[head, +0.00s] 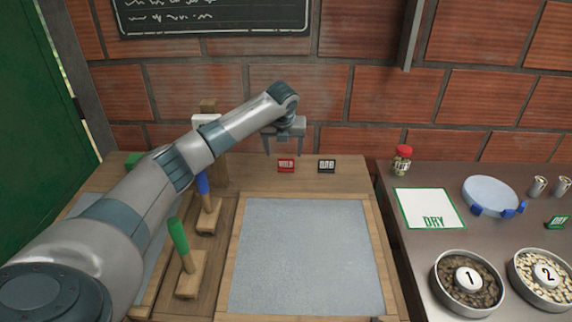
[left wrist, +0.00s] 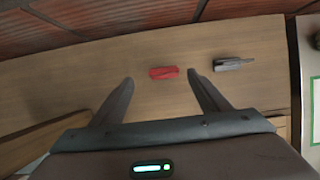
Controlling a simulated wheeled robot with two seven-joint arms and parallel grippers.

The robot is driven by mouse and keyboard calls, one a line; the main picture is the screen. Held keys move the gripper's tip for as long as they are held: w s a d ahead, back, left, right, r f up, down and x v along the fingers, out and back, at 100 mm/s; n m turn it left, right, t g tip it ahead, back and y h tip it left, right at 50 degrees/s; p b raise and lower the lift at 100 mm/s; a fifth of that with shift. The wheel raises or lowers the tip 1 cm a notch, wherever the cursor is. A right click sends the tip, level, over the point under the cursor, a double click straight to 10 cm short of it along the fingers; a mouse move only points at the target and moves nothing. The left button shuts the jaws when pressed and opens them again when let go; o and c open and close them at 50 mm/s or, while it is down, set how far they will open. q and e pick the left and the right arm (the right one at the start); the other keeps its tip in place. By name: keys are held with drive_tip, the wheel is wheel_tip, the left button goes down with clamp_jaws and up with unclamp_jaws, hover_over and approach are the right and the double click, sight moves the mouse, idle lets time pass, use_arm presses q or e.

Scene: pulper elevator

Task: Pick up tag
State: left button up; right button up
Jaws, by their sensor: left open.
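A red tag (head: 286,166) with pale lettering stands on the wooden bench near the brick wall. It also shows in the left wrist view (left wrist: 164,72), just beyond and between my fingertips. A black tag (head: 326,166) stands to its right, and it shows at the right in the left wrist view (left wrist: 233,63). My left gripper (head: 284,150) is open and empty, above and just beside the red tag, with its fingers pointing down. My right gripper is not in view.
A grey framed panel (head: 305,255) fills the bench front. Blue (head: 203,184) and green (head: 178,236) handled levers stand left of it. On the dark table at right are a DRY card (head: 429,208), a red-capped jar (head: 402,160) and bowls numbered 1 (head: 441,285) and 2 (head: 517,270).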

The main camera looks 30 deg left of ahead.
sight(286, 159)
use_arm(q)
drive_tip(key=shift+w+a+f, duration=0.1)
drive_tip(key=shift+w+f, duration=0.05)
drive_tip(key=shift+f, duration=0.25)
drive_tip(key=shift+w+f, duration=0.15)
drive_tip(key=shift+f, duration=0.15)
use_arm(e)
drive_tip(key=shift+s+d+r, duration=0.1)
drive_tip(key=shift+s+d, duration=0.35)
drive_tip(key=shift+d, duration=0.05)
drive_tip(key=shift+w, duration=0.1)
use_arm(q)
drive_tip(key=shift+w+f+p, duration=0.2)
drive_tip(key=shift+f+p, duration=0.35)
drive_tip(key=shift+f, duration=0.05)
drive_tip(key=p+x, duration=0.1)
drive_tip(key=x, duration=0.1)
drive_tip(key=shift+w+f, duration=0.25)
drive_tip(key=shift+f, duration=0.1)
drive_tip(key=shift+w+f, duration=0.15)
drive_tip(key=shift+f, duration=0.4)
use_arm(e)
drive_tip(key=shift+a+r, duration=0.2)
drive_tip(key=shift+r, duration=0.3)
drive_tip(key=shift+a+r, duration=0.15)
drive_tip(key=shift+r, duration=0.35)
